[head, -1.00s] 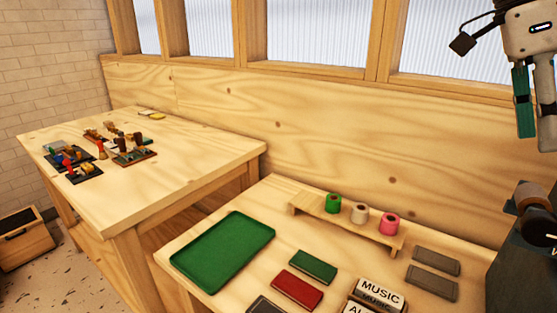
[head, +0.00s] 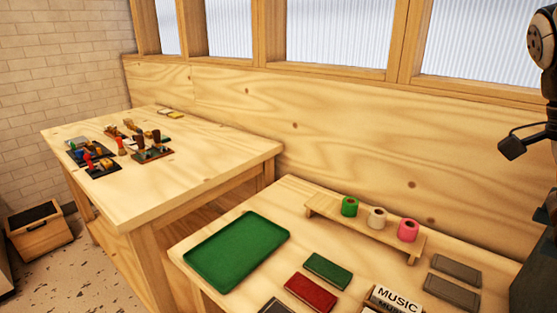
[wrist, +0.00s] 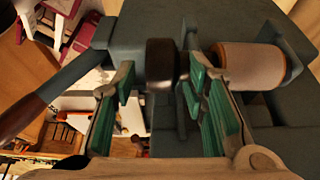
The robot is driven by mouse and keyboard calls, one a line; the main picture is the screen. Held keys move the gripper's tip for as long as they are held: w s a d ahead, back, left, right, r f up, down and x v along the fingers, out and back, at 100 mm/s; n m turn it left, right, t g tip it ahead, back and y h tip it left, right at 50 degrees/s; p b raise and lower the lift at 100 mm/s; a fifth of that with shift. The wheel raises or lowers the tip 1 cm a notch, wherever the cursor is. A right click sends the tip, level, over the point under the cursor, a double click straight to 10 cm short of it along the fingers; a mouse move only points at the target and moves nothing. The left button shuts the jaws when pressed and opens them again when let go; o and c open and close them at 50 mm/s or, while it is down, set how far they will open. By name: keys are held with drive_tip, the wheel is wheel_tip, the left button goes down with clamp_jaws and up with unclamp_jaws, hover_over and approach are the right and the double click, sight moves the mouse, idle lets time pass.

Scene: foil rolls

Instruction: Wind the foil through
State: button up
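Three foil rolls, green (head: 349,207), cream (head: 376,218) and pink (head: 408,230), stand on a low wooden rack (head: 332,214). A dark grey machine (head: 535,285) is cut off at the right edge of the head view and fills much of the wrist view (wrist: 240,120). In the wrist view a greyish-tan roll (wrist: 250,66) lies on the machine, right of my gripper. My gripper (wrist: 158,88) shows green finger pads spread apart, with no object visibly clamped. A dark knob (wrist: 162,65) appears between the fingers; whether they touch it I cannot tell.
A dark-handled lever (wrist: 30,112) sticks out left in the wrist view. On the near table are a green tray (head: 237,252), red (head: 310,293) and green (head: 327,270) books, grey blocks (head: 452,285) and a MUSIC sign (head: 398,300). Another table (head: 200,165) stands behind left.

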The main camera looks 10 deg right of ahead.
clamp_jaws()
idle(0.4)
drive_tip(key=t+p, duration=0.1)
drive_tip(key=t+y+p, duration=0.1)
drive_tip(key=y, duration=0.1)
drive_tip(key=shift+s+d+t+p, duration=0.25)
drive_tip(key=shift+s+t+p, duration=0.05)
drive_tip(key=shift+t+p, duration=0.1)
drive_tip(key=shift+s+d+f+t+y+p, duration=0.1)
drive_tip(key=shift+t+y+p, duration=0.6)
drive_tip(key=shift+y+p, duration=0.05)
drive_tip(key=shift+s+d+f+t+y+p, duration=0.1)
drive_tip(key=shift+t+y+p, duration=0.6)
drive_tip(key=shift+y+p, duration=0.05)
unclamp_jaws()
